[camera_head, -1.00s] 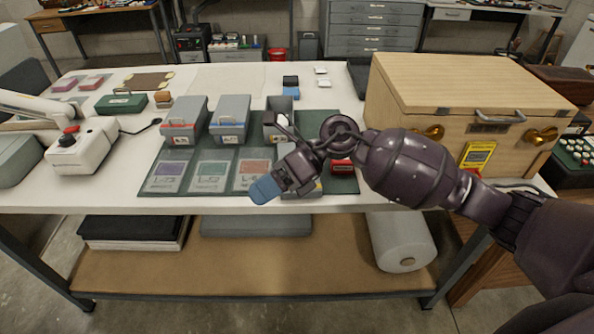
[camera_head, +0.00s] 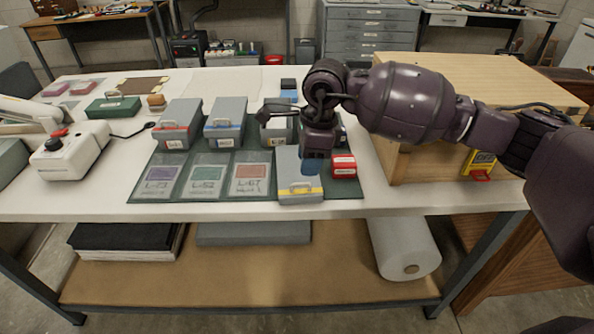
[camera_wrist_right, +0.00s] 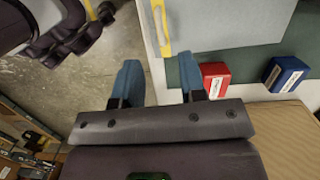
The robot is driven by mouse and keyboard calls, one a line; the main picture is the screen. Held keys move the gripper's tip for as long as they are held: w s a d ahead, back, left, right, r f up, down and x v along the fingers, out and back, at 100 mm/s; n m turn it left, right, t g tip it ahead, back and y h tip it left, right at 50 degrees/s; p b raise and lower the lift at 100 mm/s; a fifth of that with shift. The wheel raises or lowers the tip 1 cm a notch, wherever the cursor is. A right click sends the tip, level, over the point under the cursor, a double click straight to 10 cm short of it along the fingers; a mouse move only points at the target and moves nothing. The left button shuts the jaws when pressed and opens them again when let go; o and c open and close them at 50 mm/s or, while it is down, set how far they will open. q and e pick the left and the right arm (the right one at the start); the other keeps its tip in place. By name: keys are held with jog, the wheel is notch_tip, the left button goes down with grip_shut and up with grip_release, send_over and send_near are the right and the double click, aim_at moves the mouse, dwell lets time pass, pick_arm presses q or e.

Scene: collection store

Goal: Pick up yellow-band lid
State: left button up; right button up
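The yellow-band lid (camera_head: 300,191) is a long grey piece with a yellow band and a small handle at its near end. It lies at the front of the dark green mat (camera_head: 215,160), near the table's front edge. In the right wrist view the lid (camera_wrist_right: 225,22) shows at the top, partly cut off. My right gripper (camera_head: 312,165) covers part of the lid's right side in the head view; its height above it is hard to judge. In the right wrist view the gripper (camera_wrist_right: 161,78) has its blue fingers apart with nothing between them. My left gripper is not in view.
A red box (camera_head: 343,165) sits just right of the lid; a blue box (camera_wrist_right: 286,74) is beyond it. Grey boxes with red (camera_head: 177,126) and blue (camera_head: 225,122) bands stand behind labelled cards. A wooden chest (camera_head: 410,160) bounds the right side.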

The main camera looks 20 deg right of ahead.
jog(key=shift+w+a+f, duration=0.1)
jog(key=shift+a+f, duration=0.15)
jog(key=shift+f, duration=0.85)
jog(key=shift+w+a+f, duration=0.1)
jog(key=shift+a+f, duration=0.15)
jog(key=shift+f, duration=0.9)
jog(key=shift+w+a+f, duration=0.1)
jog(key=shift+a+f, duration=0.15)
jog(key=shift+f, duration=0.85)
jog(key=shift+c, duration=0.5)
grip_shut()
